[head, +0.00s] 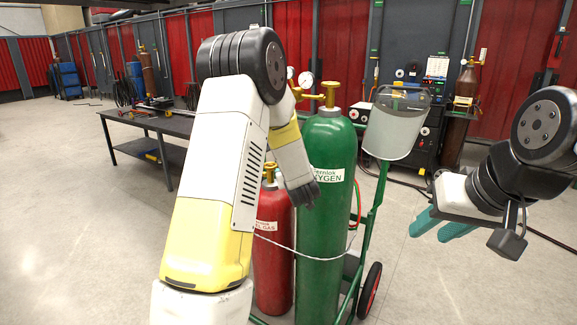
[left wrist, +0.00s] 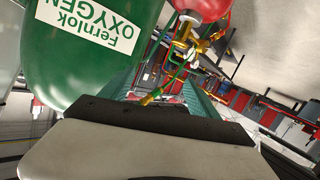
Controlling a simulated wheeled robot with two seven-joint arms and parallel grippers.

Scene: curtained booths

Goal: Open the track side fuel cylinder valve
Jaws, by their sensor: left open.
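The red fuel gas cylinder (head: 271,240) stands left of the green oxygen cylinder (head: 325,140), partly behind my left arm. Its brass valve (head: 269,170) shows beside the forearm. In the left wrist view, the red cylinder (left wrist: 203,8) is at the top with brass valve fittings (left wrist: 192,42), and the green cylinder (left wrist: 80,55) fills the upper left. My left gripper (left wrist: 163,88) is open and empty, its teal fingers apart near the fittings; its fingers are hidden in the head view. My right gripper (head: 429,232) is at the right, away from the cylinders; its finger gap is unclear.
The cylinders stand on a green wheeled cart (head: 378,215), with a grey-white face shield (head: 397,125) hanging at its right. A dark table (head: 180,128) is behind at left. Further cylinders stand along the red-curtained back wall. Floor at left is clear.

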